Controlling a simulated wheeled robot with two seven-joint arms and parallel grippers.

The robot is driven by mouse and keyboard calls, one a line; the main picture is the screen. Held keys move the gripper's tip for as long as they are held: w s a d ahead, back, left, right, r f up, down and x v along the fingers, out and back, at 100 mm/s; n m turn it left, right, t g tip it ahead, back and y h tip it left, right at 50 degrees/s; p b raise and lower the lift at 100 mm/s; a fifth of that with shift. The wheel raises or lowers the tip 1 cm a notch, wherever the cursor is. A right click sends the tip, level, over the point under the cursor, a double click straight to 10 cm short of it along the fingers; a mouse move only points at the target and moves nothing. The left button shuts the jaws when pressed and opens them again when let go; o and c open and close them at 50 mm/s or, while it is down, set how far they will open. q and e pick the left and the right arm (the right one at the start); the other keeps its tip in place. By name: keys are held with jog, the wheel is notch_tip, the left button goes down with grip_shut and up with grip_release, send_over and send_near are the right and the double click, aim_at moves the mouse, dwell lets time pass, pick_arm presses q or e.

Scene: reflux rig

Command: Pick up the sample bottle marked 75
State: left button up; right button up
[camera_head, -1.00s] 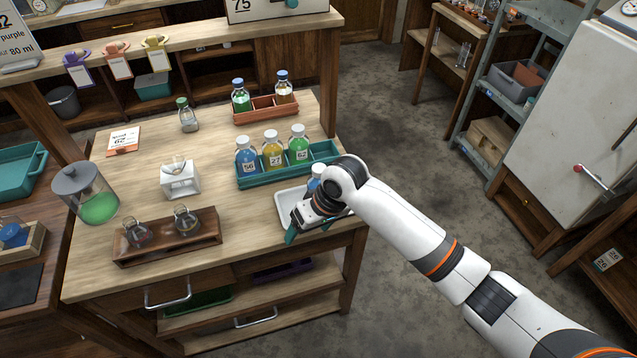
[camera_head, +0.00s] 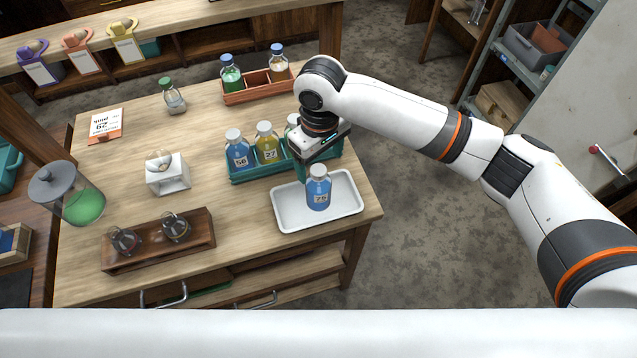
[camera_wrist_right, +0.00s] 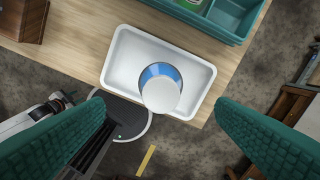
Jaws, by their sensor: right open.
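The sample bottle (camera_head: 318,190) holds blue liquid, has a pale cap and a label that looks like 75, and stands upright in a white tray (camera_head: 290,221) at the table's front right. My right gripper (camera_head: 312,165) is above and just behind it in the head view, open and empty, partly covering the green bottle in the rack. In the right wrist view the bottle's cap (camera_wrist_right: 162,95) shows from above, between the two spread teal fingers (camera_wrist_right: 160,106) and apart from them. My left gripper is not in view.
A teal rack (camera_head: 250,176) with blue, yellow and green bottles stands close behind the tray. A red-brown rack (camera_head: 262,97) is farther back. A wooden holder with flasks (camera_head: 190,248) and a white stand (camera_head: 168,174) are to the left.

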aim_at(318, 170)
notch_tip(318, 170, down, 2)
jog(key=shift+w+f, duration=0.15)
jog(key=shift+f, duration=0.15)
notch_tip(318, 170, down, 4)
jog(key=shift+a+f+p, duration=0.15)
jog(key=shift+f+p, duration=0.05)
jog(key=shift+p, duration=0.8)
jog(key=shift+f, duration=0.25)
jog(key=shift+w+f, duration=0.1)
jog(key=shift+c, duration=0.3)
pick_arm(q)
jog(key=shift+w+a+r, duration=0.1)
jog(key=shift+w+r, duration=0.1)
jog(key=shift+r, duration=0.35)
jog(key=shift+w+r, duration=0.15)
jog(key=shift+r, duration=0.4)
pick_arm(e)
jog(key=c, duration=1.6)
